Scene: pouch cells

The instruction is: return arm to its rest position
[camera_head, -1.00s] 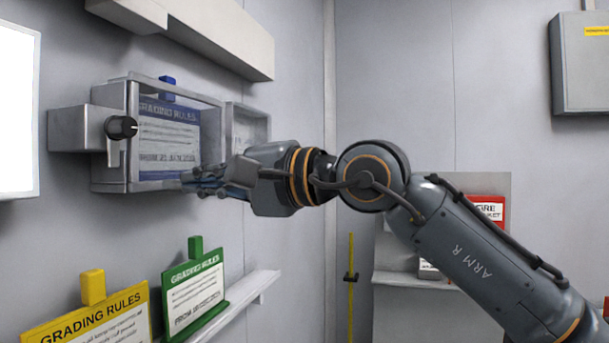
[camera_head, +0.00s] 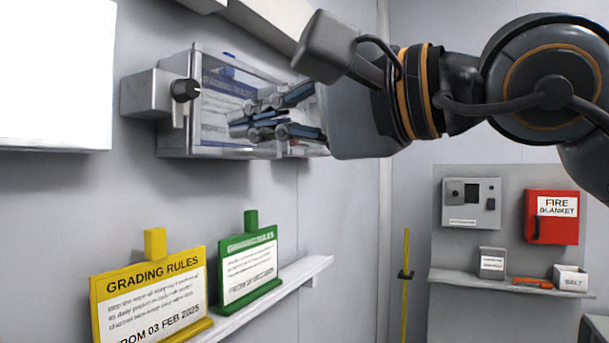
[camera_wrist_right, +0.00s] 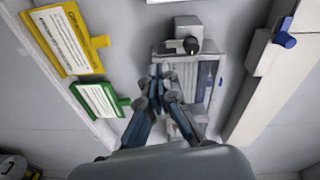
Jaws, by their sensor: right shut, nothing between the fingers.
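My right gripper (camera_head: 243,125) comes in from the right in the head view, in front of the wall-mounted display case (camera_head: 175,135). Its fingers are shut and hold nothing; they also show shut in the right wrist view (camera_wrist_right: 160,76). The case has a grey frame and a black knob (camera_head: 185,90) at its left side. A blue-edged grading rules card (camera_head: 222,88) shows inside. The gripper hides the case's right part, and I cannot tell whether fingers and case touch. My left gripper is not in view.
Yellow (camera_head: 150,290) and green (camera_head: 250,268) grading rules cards stand on a wall shelf (camera_head: 300,268) below. At the right are a red fire blanket box (camera_head: 552,215) and a lower shelf (camera_head: 455,280) with small items. Open space lies between the shelves.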

